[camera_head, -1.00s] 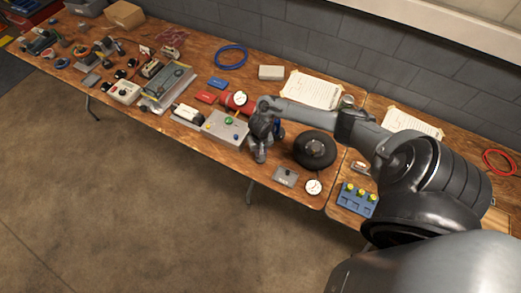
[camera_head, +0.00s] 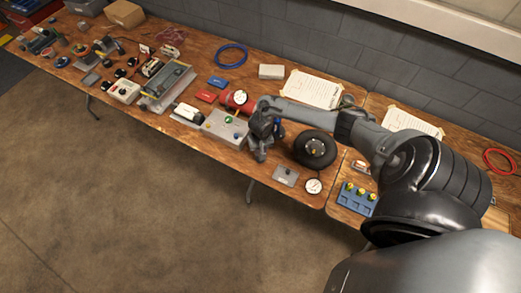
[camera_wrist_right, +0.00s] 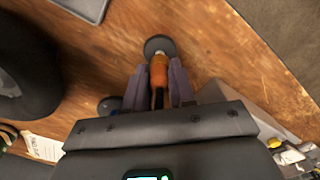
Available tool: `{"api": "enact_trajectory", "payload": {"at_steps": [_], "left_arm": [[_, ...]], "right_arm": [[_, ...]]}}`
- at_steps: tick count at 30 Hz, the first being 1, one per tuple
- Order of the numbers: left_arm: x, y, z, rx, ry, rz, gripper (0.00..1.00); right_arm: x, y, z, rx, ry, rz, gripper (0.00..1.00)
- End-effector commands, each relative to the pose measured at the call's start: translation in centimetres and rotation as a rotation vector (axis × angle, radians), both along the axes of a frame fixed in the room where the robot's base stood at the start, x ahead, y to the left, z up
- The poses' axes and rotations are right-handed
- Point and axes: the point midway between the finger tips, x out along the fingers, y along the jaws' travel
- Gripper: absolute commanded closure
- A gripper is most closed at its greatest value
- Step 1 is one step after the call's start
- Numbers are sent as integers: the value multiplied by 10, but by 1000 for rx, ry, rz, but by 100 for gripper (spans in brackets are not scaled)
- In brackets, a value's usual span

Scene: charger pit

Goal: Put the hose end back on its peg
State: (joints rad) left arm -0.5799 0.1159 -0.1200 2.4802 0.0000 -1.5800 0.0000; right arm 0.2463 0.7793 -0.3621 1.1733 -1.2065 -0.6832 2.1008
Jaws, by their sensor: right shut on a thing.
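My right gripper (camera_head: 259,155) points down at the table's front edge, between the grey box and the tyre. In the right wrist view its fingers (camera_wrist_right: 160,85) are shut on the orange hose end (camera_wrist_right: 159,74), one finger on each side. A brass-coloured tip shows at the far end of the hose end. This tip overlaps a dark round disc (camera_wrist_right: 160,43) on the wood, which looks like the base of the peg. I cannot tell whether the tip touches it or is on the peg. My left gripper is not in view.
A grey plate (camera_head: 285,176), a round gauge (camera_head: 313,186) and a blue block with yellow-topped parts (camera_head: 356,198) lie to the right.

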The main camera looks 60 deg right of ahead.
Motion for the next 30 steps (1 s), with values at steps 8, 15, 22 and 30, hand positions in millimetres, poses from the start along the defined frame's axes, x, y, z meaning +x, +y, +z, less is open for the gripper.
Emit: {"api": "enact_trajectory", "payload": {"at_steps": [8, 15, 22, 30], "left_arm": [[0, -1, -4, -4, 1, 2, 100], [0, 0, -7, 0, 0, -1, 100], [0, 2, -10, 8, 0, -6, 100], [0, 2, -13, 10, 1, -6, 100]], "right_arm": [[0, 0, -7, 1, 1, 0, 100], [0, 0, -12, 1, -1, 0, 100], [0, 0, -17, 1, -1, 0, 100], [0, 0, -23, 0, 0, 0, 100]]}}
